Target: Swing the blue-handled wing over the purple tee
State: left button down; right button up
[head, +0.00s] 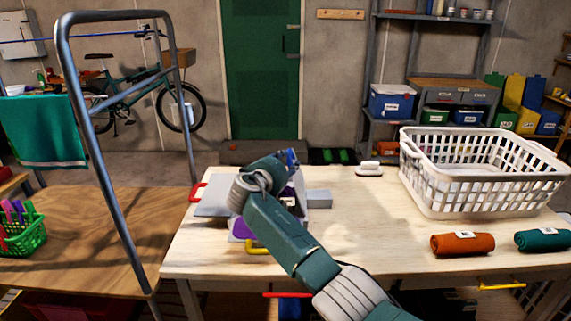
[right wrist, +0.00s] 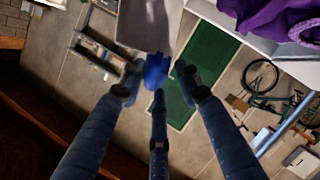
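A folding board (head: 212,208) lies on the light wooden table, with a red handle (head: 197,191) at its left and a yellow handle (head: 258,249) at its front. The purple tee (head: 242,230) lies on it, mostly hidden behind my right arm; its cloth also shows in the right wrist view (right wrist: 285,20). My right gripper (head: 288,158) is above the board's right side. In the right wrist view its fingers close around the blue handle (right wrist: 156,70) of a grey wing (right wrist: 146,20). The wing appears raised on edge, clear of the tee. My left gripper is out of view.
A white laundry basket (head: 430,193) stands at the right of the table, with an orange roll (head: 462,244) and a teal roll (head: 542,240) before it. A white iron-like object (head: 369,169) lies at the back. A metal rack (head: 100,150) stands left.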

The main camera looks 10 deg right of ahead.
jog(key=shift+a+r, duration=0.1)
jog(key=v, duration=1.2)
